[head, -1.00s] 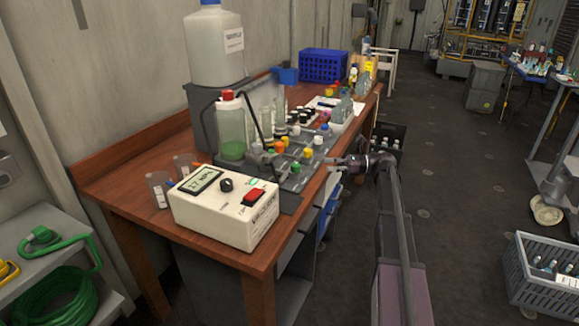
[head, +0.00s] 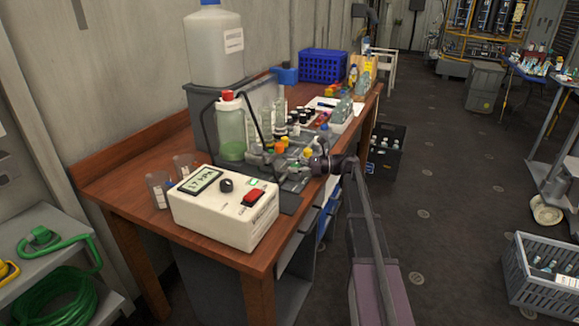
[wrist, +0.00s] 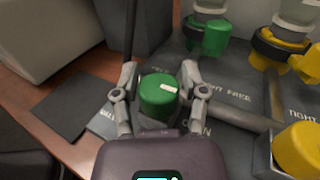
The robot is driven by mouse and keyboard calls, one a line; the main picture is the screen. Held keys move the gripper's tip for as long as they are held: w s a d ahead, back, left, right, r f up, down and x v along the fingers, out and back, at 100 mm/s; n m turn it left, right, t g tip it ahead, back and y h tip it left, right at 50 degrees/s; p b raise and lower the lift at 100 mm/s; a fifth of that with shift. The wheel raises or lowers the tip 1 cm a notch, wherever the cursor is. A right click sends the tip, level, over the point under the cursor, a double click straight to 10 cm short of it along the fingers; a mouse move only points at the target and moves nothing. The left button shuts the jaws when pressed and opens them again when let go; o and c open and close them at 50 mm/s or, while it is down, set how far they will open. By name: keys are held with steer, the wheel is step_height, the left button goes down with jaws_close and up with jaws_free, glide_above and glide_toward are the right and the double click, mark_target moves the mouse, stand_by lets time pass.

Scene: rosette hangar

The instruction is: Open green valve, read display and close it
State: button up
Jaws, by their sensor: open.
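A green valve knob (wrist: 158,97) with a white mark stands on a dark grey panel (wrist: 225,78) in the wrist view. My gripper (wrist: 160,72) is open, with one finger on each side of this knob; I cannot tell whether they touch it. In the head view my gripper (head: 297,167) is over the front edge of the panel, and my arm hides some of the knobs. A cream box on the table holds the display (head: 201,181), which seems to read 17 or 1.7 kPa; the decimal point is unclear. The box has a black dial (head: 226,185) and a red switch (head: 254,196).
Another green part (wrist: 208,36) and yellow valve knobs (wrist: 300,150) stand close by on the panel. A bottle of green liquid (head: 231,130) is behind it. A dark crate (head: 385,155) stands on the floor past the table.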

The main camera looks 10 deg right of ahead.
steer(key=shift+w+a, duration=0.1)
steer(key=shift+a, duration=0.35)
